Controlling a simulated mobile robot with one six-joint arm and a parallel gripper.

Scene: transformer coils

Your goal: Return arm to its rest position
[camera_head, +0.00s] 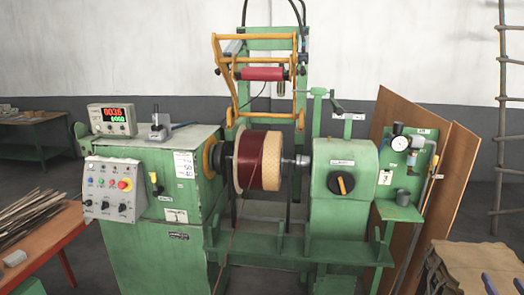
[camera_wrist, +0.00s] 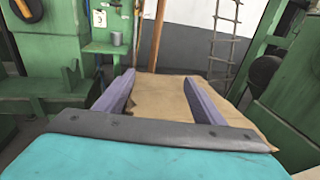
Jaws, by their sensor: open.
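My gripper (camera_wrist: 160,78) shows in the wrist view, with two purple fingers spread apart and a teal body behind them. Nothing is between the fingers; a brown paper-like surface (camera_wrist: 160,100) lies beyond and below them. I cannot tell the gap to that surface.
A control box (camera_head: 115,190) is at the machine's left, and a gauge panel (camera_head: 405,175) at its right. Brown boards (camera_head: 455,150) and a ladder (camera_head: 500,130) lean at the right. A brown-covered stand (camera_head: 470,265) is at lower right. An orange table (camera_head: 50,240) holds rods at left.

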